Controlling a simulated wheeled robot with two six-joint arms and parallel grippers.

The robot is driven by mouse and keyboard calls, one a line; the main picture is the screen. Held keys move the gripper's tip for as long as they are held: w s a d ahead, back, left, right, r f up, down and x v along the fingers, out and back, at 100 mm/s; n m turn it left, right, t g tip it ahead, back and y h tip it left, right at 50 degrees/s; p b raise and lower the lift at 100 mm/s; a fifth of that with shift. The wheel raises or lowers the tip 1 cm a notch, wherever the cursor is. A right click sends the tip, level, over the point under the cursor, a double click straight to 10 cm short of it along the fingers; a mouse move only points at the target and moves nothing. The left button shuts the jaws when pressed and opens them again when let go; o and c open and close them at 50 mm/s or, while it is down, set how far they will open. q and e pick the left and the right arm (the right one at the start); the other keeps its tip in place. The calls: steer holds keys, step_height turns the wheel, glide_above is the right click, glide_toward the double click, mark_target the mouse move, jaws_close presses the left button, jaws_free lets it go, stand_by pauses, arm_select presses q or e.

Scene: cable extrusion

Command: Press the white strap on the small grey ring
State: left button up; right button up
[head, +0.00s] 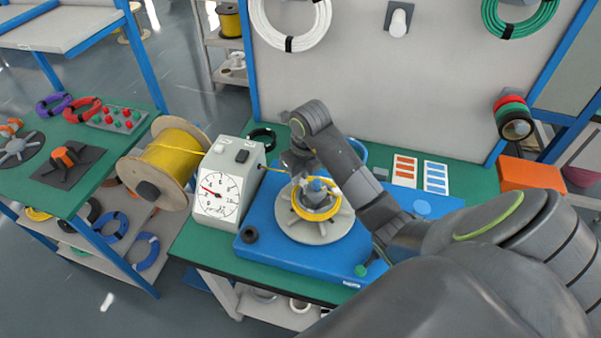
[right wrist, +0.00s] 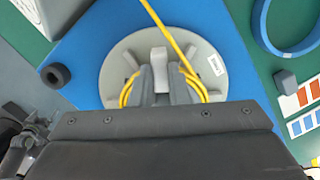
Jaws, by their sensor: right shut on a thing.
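A round grey spoked disc (head: 312,230) lies on the blue base, and a yellow cable coil (head: 316,208) rests on it. My right gripper (head: 306,178) is over the disc. In the right wrist view its fingers (right wrist: 161,88) are shut on a light grey post (right wrist: 159,58) of the disc (right wrist: 116,65). Loops of the yellow coil (right wrist: 127,92) show on either side of the fingers. A small white tag with print (right wrist: 215,65) is at the disc's edge. I cannot clearly make out the white strap or a separate small grey ring. My left gripper is not in view.
A yellow cable (right wrist: 172,35) runs from the coil to the grey gauge box (head: 228,180), with a yellow spool (head: 170,155) beyond. A black knob (head: 250,234) sits on the blue base (head: 290,262).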

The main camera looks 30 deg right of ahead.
steer(key=shift+f, duration=0.1)
stand_by(0.8)
steer(key=o, duration=0.9)
steer(key=shift+c, duration=0.2)
step_height(320, 180, up, 8)
steer(key=p, duration=0.5)
steer(key=shift+p, duration=0.3)
